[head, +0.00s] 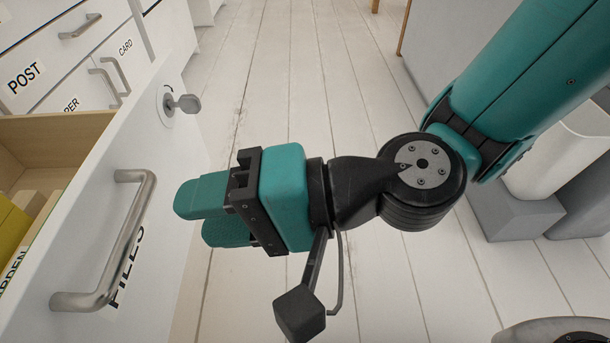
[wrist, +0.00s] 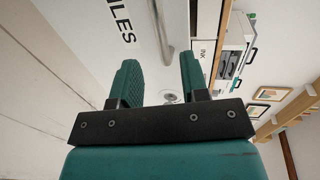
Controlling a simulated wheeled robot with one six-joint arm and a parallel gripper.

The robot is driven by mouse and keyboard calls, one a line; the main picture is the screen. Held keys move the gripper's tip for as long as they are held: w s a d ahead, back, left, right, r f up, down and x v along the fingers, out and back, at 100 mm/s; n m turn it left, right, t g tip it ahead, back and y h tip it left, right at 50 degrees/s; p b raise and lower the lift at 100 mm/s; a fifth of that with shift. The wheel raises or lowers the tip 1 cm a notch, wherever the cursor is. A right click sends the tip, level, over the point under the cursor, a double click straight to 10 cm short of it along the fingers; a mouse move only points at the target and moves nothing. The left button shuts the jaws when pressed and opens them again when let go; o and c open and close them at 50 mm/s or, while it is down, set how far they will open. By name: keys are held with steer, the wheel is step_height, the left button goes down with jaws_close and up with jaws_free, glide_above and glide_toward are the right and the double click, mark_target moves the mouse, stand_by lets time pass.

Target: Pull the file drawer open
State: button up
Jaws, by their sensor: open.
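The file drawer (head: 150,150) has a white front with a partly hidden "FILES" label (head: 125,265). It stands out from the cabinet, with its pale wooden inside (head: 55,130) and yellow folders (head: 12,225) showing. Its grey bar handle (head: 128,235) is on the front at lower left. My gripper (head: 198,215) is open and empty, to the right of the handle and apart from it. In the wrist view the handle (wrist: 162,28) lies beyond the gap between my fingers (wrist: 158,72), and the label (wrist: 120,20) is left of it.
A key (head: 182,103) sticks out of a lock on the drawer front. Closed drawers marked "POST" (head: 45,45) and "CARD" (head: 130,60) are at upper left. A white bin (head: 560,150) and grey blocks (head: 515,210) stand at right. The plank floor (head: 290,70) between is clear.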

steer(key=b+v, duration=0.8)
steer(key=b, duration=0.2)
steer(key=shift+d, duration=0.25)
steer(key=shift+r, duration=0.1)
steer(key=w+d+r+n+t+h+p, duration=0.25)
steer(key=d+r+n+h+p, duration=0.35)
steer(key=d+r+h+p, duration=1.35)
steer(key=a+r+y+p, duration=0.3)
steer(key=r+y+p, duration=0.5)
steer(key=r+p, duration=2.2)
steer(key=g+p, duration=0.1)
steer(key=p, duration=1)
steer(key=shift+w+p, duration=0.2)
steer(key=shift+p, duration=0.1)
